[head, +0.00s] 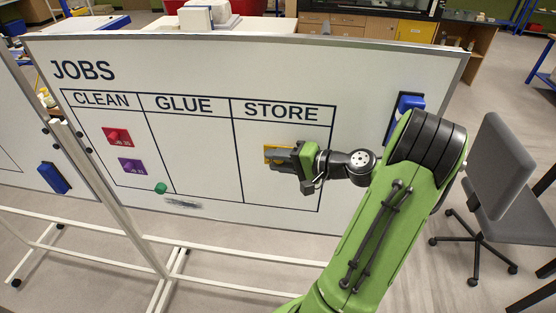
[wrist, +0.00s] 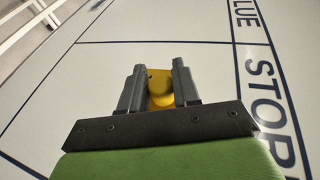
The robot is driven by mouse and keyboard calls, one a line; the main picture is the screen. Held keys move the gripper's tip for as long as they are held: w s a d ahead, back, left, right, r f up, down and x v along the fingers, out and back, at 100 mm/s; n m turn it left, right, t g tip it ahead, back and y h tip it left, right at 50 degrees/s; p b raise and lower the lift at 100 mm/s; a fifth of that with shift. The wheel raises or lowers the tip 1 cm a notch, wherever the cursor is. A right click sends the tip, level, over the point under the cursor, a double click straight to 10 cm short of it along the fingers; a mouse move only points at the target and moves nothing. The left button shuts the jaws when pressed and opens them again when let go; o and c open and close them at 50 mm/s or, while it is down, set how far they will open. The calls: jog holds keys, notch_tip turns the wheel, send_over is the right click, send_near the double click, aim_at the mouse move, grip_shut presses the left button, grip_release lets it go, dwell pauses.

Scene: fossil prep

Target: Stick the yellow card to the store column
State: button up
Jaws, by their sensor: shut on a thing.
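The yellow card (head: 272,154) shows in the head view inside the STORE column (head: 255,185) of the whiteboard, partly hidden behind my gripper. My gripper (head: 280,156) is at the board in that column, below the STORE heading. In the wrist view my gripper's fingers (wrist: 159,92) are on either side of a round yellow knob (wrist: 160,98), shut on it. The yellow card (wrist: 158,76) shows just beyond the knob. I cannot tell if the card lies flat against the board.
A red card (head: 117,137) and a purple card (head: 131,166) are in the CLEAN column. A green magnet (head: 160,188) sits near the CLEAN–GLUE line. A blue eraser (head: 408,103) is on the board's right. A grey chair (head: 480,165) stands to the right. The GLUE column is empty.

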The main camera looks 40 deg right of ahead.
jog(key=shift+w+d+p, duration=0.3)
jog(key=shift+w+d, duration=0.05)
jog(key=shift+d, duration=0.05)
dwell(0.5)
jog(key=o, duration=0.8)
jog(key=s+a+b, duration=0.1)
jog(key=s+a, duration=0.1)
jog(key=s+a+b, duration=0.1)
jog(key=s+a, duration=0.1)
jog(key=a, duration=0.1)
jog(key=shift+s+a+b, duration=0.15)
jog(key=shift+a+b, duration=0.1)
jog(key=shift+b, duration=0.15)
